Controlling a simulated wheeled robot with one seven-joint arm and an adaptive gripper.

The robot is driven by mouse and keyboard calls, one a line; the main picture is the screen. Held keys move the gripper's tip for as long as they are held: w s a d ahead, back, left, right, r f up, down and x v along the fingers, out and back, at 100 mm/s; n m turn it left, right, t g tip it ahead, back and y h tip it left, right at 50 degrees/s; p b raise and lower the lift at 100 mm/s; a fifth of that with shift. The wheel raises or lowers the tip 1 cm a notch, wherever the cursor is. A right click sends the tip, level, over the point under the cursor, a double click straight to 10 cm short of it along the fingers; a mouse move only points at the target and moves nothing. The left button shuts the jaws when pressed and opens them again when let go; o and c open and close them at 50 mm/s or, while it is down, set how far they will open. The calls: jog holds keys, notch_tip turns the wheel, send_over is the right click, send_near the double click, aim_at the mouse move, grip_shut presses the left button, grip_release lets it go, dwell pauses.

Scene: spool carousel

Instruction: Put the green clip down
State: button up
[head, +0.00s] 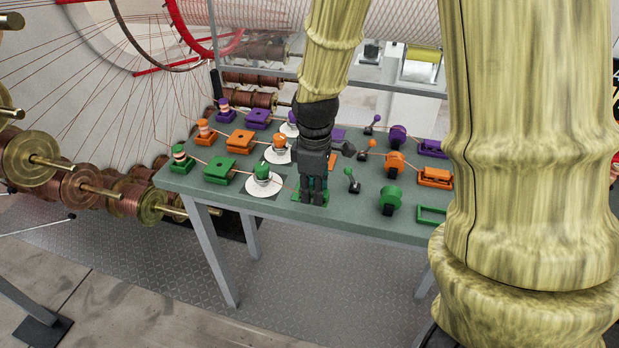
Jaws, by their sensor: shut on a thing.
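My gripper (312,200) points down over the front part of the green table, to the right of the front white disc. It is shut on the green clip, which is mostly hidden behind the dark fingers; a bit of green shows between and beside them. A flat green square (327,198) lies on the table around the fingertips. I cannot tell whether the clip touches it.
The table (235,202) carries rows of green, orange and purple parts. A green cup on a white disc (262,183) stands left of my gripper. To the right are a green-based lever (352,181), a green wheel (390,200) and a green frame (431,214).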

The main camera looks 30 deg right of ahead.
jog(key=w+d, duration=0.1)
jog(key=w, duration=0.1)
jog(key=w+d+p, duration=0.1)
jog(key=w, duration=0.1)
jog(key=w+d, duration=0.1)
jog(key=w, duration=0.1)
jog(key=shift+w+f+p, duration=0.2)
jog(key=shift+f+p, duration=0.1)
jog(key=shift+p, duration=0.1)
jog(key=shift+f+p, duration=0.7)
jog(key=shift+f, duration=1.05)
jog(key=shift+f, duration=0.15)
jog(key=o, duration=1.1)
jog(key=shift+c, duration=0.2)
notch_tip(320, 180, up, 12)
jog(key=b, duration=0.3)
